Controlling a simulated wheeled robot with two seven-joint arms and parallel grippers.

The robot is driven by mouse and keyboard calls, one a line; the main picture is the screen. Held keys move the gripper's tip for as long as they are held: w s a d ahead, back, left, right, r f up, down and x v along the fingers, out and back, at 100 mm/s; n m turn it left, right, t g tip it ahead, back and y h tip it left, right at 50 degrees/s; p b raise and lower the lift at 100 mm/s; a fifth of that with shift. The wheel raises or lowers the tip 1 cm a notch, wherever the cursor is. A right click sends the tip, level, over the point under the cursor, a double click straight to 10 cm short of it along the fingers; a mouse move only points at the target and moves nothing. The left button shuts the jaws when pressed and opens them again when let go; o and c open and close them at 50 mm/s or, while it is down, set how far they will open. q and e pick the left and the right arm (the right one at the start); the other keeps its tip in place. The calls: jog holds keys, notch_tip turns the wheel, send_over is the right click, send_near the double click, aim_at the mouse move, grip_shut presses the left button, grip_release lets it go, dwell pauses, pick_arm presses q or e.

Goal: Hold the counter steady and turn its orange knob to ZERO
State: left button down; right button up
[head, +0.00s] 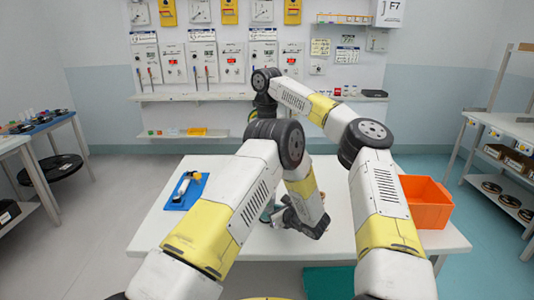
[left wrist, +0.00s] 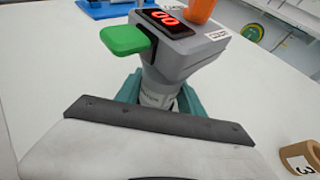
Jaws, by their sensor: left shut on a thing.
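In the left wrist view the counter has a grey head (left wrist: 185,52) on a pale stem. Its display (left wrist: 165,18) has red digits; I read two zeros. An orange knob (left wrist: 201,9) is on top, cut by the frame edge. A green paddle (left wrist: 124,40) sticks out to the left. Teal pieces (left wrist: 188,103) stand beside the stem. In the head view my left gripper (head: 300,222) is low over the table, and my arms hide most of the counter.
The white table (head: 155,232) holds a blue tray (head: 178,202) at left and an orange bin (head: 424,198) at right. A brown ring (left wrist: 301,158) marked 3 lies right of the counter. My right forearm crosses above the table.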

dwell(0.4)
pick_arm(q)
jog(key=c, duration=0.6)
grip_release()
jog(key=shift+c, duration=0.2)
